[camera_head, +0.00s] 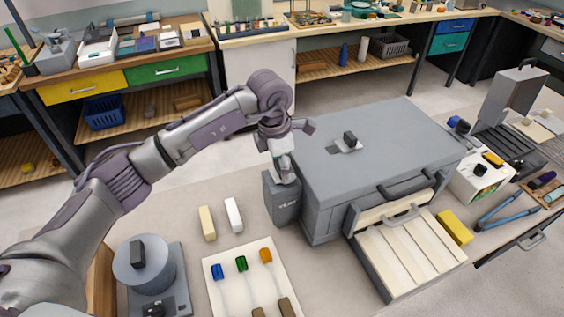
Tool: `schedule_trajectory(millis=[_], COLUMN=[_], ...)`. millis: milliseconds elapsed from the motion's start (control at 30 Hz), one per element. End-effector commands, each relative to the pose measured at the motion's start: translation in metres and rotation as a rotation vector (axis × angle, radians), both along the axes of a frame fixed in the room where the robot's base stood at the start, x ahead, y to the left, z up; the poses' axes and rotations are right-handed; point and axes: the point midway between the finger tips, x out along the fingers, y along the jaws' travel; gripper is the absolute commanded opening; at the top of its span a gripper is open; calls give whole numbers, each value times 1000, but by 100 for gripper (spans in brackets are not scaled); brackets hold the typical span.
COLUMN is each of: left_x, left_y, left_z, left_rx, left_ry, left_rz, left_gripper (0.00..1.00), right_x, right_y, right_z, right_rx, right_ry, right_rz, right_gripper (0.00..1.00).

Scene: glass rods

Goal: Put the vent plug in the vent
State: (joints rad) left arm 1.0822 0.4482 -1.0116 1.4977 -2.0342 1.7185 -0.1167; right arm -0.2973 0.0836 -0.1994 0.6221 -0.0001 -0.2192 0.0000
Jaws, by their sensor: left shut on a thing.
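The vent (284,207) is a dark grey upright box with a "VENT" label, against the left side of the large grey cabinet. My left gripper (284,171) points down at the top of this box. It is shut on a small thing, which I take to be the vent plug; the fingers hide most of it. I cannot tell whether the plug is inside the opening or just above it. My right gripper is not in view.
The grey cabinet (375,190) has a dark-knobbed plate (348,143) on top and an open drawer (415,255) in front. A white tray (238,293) holds rods with coloured ends. A cream block (207,223) and a white block (233,214) lie left of the vent.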

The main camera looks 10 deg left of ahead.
Motion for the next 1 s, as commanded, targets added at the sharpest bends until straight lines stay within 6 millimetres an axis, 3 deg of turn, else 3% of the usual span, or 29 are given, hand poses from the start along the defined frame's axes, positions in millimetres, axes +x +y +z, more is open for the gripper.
schedule_trajectory(millis=[67, 467, 500, 633, 1000], left_x=[0, 0, 0, 0, 0], left_y=[0, 0, 0, 0, 0], left_z=[-5, -13, -13, -12, -9], left_rx=[0, 1, 1, 1, 1], left_ry=[1, -1, -1, -1, -1], left_rz=[0, -1, -1, 0, 0], left_gripper=[13, 13, 55, 76, 78], right_x=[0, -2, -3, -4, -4], right_y=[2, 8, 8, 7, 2], right_z=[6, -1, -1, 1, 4], right_rx=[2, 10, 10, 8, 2], right_ry=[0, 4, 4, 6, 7], right_rz=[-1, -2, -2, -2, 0], right_gripper=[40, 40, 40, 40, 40])
